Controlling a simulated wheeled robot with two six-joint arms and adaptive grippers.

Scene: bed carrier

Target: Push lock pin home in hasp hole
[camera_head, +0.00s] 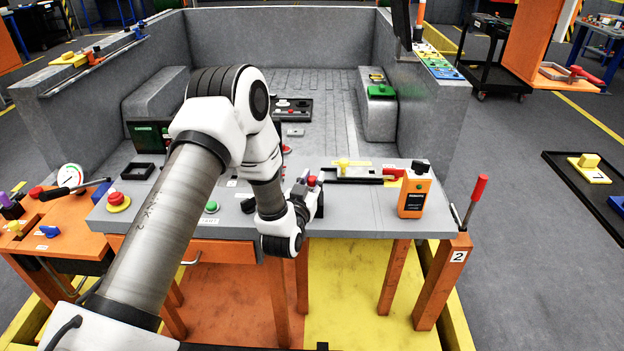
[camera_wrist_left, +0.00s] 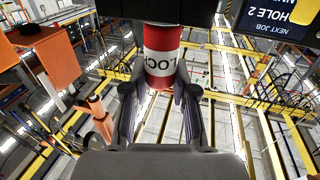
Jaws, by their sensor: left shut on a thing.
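The lock pin (camera_wrist_left: 161,72) shows in the left wrist view as a red cylinder with a white band lettered LOCK. It sits between the two fingers of my left gripper (camera_wrist_left: 160,98), which is shut on it. In the head view my left gripper (camera_head: 308,190) is at the middle of the grey bench, mostly behind its own wrist, and a small red end of the pin (camera_head: 311,181) shows there. A dark block (camera_wrist_left: 175,9) covers the pin's far end in the wrist view. I cannot make out the hasp hole. My right gripper is not in view.
A latch with a yellow handle (camera_head: 344,164) lies right of my gripper on the grey bench (camera_head: 350,222). An orange box (camera_head: 414,191) stands at the bench's right end, beside a red-handled lever (camera_head: 475,197). A red button (camera_head: 116,199) is on the left.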

